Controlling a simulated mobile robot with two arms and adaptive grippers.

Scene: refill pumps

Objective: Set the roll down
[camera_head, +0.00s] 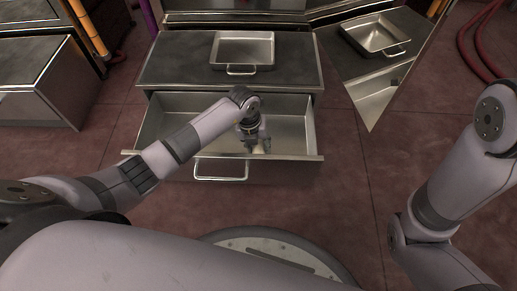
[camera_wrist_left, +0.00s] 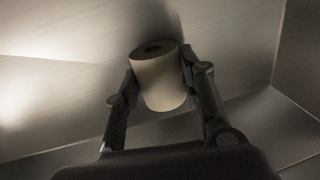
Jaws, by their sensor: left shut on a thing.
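A pale cream roll (camera_wrist_left: 160,80) with a dark hole in its end is between the two fingers of my left gripper (camera_wrist_left: 158,82) in the left wrist view. The fingers are shut on its sides. In the head view my left gripper (camera_head: 256,148) is inside the open drawer (camera_head: 290,129), near its front wall, and the roll is mostly hidden there. I cannot tell whether the roll touches the drawer floor. My right gripper is outside the view; only my right arm shows at the right.
A metal tray (camera_head: 243,47) with a handle sits on the cabinet top (camera_head: 175,63) above the drawer. The drawer's front handle (camera_head: 220,177) faces me. A reflective panel (camera_head: 375,60) stands to the right, and red hoses (camera_head: 470,50) lie at the far right. The drawer's right part looks empty.

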